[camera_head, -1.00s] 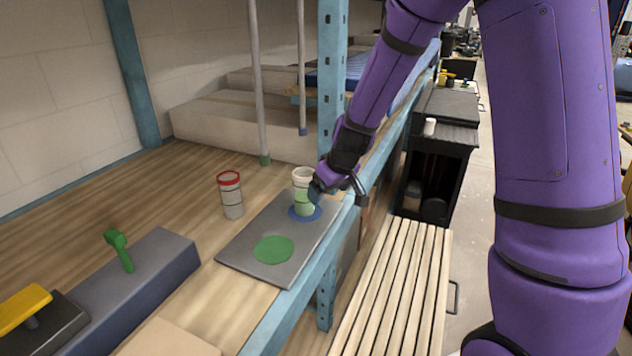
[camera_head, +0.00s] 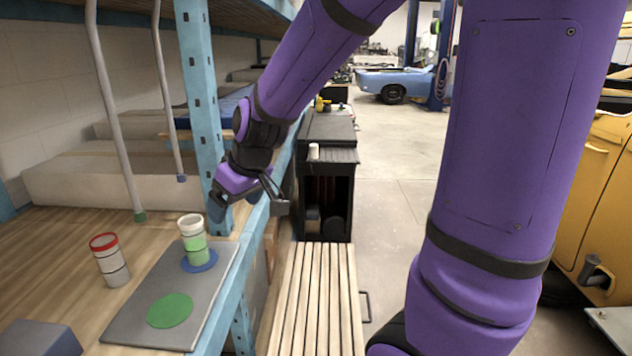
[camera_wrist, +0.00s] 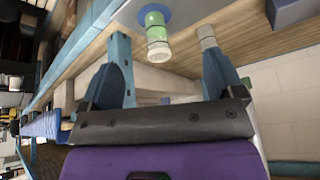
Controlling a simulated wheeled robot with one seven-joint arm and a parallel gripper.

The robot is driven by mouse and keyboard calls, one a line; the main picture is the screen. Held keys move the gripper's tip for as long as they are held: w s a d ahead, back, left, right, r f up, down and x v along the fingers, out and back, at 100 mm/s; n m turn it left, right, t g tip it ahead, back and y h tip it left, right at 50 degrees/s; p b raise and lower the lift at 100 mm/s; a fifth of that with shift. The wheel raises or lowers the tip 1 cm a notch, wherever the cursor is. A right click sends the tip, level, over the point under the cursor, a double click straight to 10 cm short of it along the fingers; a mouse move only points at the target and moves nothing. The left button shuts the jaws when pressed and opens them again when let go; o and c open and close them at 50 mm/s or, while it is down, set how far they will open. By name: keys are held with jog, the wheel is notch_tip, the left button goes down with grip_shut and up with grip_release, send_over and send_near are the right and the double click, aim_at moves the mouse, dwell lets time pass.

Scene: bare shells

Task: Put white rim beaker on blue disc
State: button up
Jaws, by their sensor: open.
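The white rim beaker (camera_head: 193,238) has a white top and a green lower part. In the head view it stands upright on the blue disc (camera_head: 201,262), at the far end of the grey board (camera_head: 127,322). My gripper (camera_head: 240,204) is open and empty, up and to the right of the beaker and apart from it, by the blue shelf post. In the wrist view my gripper (camera_wrist: 165,85) has its fingers spread wide. The beaker (camera_wrist: 157,38) and blue disc (camera_wrist: 142,14) appear beyond them.
A red-rimmed beaker (camera_head: 109,259) stands on the wooden shelf left of the board. A green disc (camera_head: 170,310) lies nearer on the board. The blue post (camera_head: 200,110) and grey poles rise behind. A slatted bench (camera_head: 316,300) lies right of the shelf.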

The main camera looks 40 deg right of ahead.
jog(key=s+d+r+m+h, duration=0.1)
jog(key=s+r, duration=0.4)
jog(key=s, duration=0.5)
jog(key=s+d+r+m, duration=0.2)
jog(key=s+r, duration=0.3)
jog(key=s, duration=0.5)
jog(key=shift+t+h, duration=0.3)
jog(key=shift+h, duration=0.1)
jog(key=shift+d, duration=0.1)
